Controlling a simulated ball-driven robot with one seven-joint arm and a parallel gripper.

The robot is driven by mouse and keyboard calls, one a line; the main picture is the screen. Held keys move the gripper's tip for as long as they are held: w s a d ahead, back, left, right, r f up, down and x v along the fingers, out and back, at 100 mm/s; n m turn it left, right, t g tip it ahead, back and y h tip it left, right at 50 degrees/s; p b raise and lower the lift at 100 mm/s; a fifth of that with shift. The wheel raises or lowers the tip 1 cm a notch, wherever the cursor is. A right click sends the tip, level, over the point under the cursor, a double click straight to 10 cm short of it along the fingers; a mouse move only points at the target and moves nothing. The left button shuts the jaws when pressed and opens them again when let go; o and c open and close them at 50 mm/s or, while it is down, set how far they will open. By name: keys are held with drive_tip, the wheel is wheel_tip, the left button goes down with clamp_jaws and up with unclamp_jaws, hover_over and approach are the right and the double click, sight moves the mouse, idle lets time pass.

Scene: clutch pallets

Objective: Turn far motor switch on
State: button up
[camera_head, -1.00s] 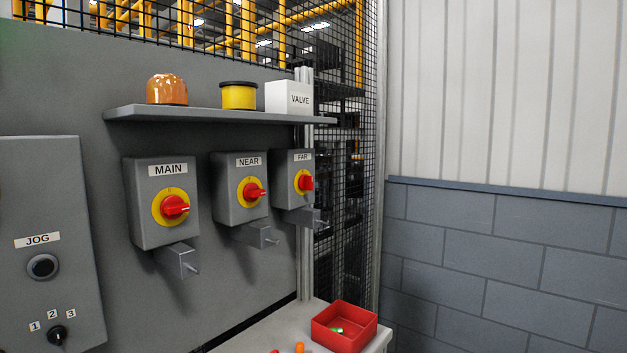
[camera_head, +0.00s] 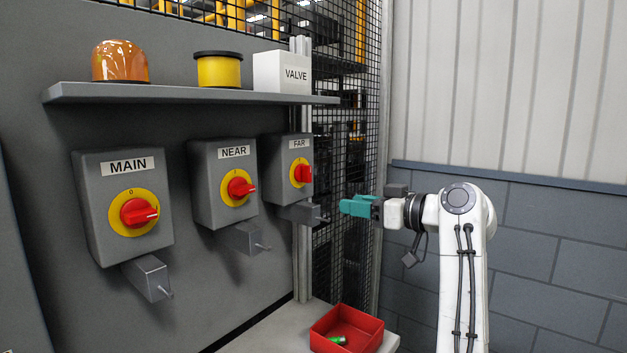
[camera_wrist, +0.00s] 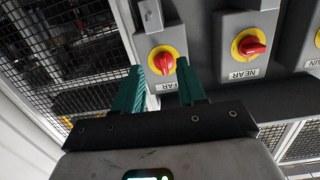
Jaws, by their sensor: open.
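The FAR switch box (camera_head: 283,172) is grey with a red rotary knob (camera_head: 303,173) on a yellow disc. In the wrist view its knob (camera_wrist: 164,62) appears between and beyond the fingertips. My gripper (camera_head: 343,207) has teal fingers, which also show spread apart in the wrist view (camera_wrist: 160,82). It is open and empty, to the right of the FAR box and a little below its knob. I see a gap between the gripper and the knob. Which position the knob points to is too small to tell surely.
The NEAR box (camera_head: 210,196) and MAIN box (camera_head: 95,220) hang to the left with similar knobs. Small brackets with pins stick out below the boxes. A shelf (camera_head: 190,95) runs above. A red bin (camera_head: 374,335) sits on the bench below.

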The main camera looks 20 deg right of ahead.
approach(311, 170)
drive_tip(key=s+d+f, duration=0.1)
drive_tip(key=s, duration=0.1)
drive_tip(key=shift+n+t+y, duration=0.3)
drive_tip(key=shift+n+y, duration=0.1)
drive_tip(key=p+x, duration=0.2)
drive_tip(key=x, duration=0.8)
drive_tip(key=shift+w+r+p, duration=0.1)
drive_tip(key=shift+w+p, duration=0.25)
drive_tip(key=shift+w, duration=0.05)
drive_tip(key=shift+c, duration=0.4)
clamp_jaws()
